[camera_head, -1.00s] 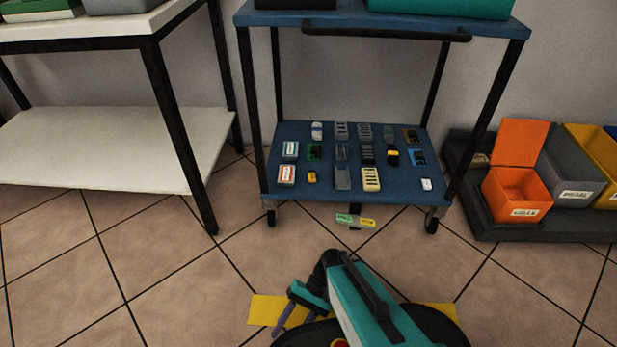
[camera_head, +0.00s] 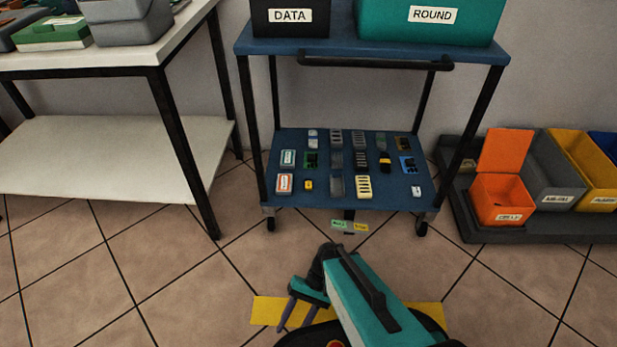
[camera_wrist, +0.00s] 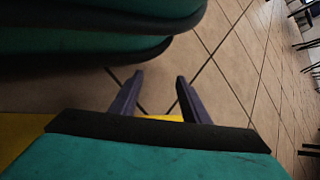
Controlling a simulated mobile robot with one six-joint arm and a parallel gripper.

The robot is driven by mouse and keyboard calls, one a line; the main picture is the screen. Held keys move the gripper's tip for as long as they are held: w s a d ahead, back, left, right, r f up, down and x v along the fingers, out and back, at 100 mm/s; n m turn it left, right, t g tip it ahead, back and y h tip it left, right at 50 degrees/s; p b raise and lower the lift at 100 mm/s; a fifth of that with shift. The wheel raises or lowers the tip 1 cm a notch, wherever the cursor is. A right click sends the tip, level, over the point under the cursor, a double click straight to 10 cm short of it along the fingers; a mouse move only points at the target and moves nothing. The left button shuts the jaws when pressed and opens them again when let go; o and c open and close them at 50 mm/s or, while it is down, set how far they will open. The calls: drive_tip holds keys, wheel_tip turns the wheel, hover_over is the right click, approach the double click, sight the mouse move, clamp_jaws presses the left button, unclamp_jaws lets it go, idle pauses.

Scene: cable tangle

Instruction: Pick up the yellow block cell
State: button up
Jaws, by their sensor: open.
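Several small parts lie in rows on the blue lower shelf (camera_head: 290,148) of the cart. A small yellow piece (camera_head: 308,185) is near the shelf's front left, and a yellow-and-black piece (camera_head: 384,161) lies toward the right. Both are too small to tell which is the block cell. My gripper (camera_head: 296,320) is low over the floor in front of the cart, well apart from the shelf. In the wrist view its two fingers (camera_wrist: 156,88) are apart with only floor between them; no part on the shelf shows there.
A black DATA bin (camera_head: 290,30) and a teal ROUND bin (camera_head: 432,32) stand on the cart's top. A white table (camera_head: 105,160) is at left. Orange (camera_head: 500,200), grey and yellow bins stand on a dark base at right.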

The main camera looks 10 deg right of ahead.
drive_tip(key=s+d+r+n+h+p, duration=0.1)
drive_tip(key=d+r+p, duration=0.3)
drive_tip(key=r+p, duration=1)
drive_tip(key=d+r+h+p, duration=0.4)
drive_tip(key=r+p, duration=1.1)
drive_tip(key=p, duration=0.6)
drive_tip(key=s+d+r+n+t+h+p, duration=0.1)
drive_tip(key=d+r+p, duration=0.4)
drive_tip(key=r+p, duration=0.9)
drive_tip(key=shift+s+d+r+n+h+p, duration=0.15)
drive_tip(key=shift+s+d+n+h+p, duration=0.4)
drive_tip(key=shift+p, duration=1.25)
drive_tip(key=shift+w+a+m, duration=0.2)
drive_tip(key=shift+m, duration=0.05)
drive_tip(key=shift+c, duration=1.4)
drive_tip(key=shift+a, duration=0.1)
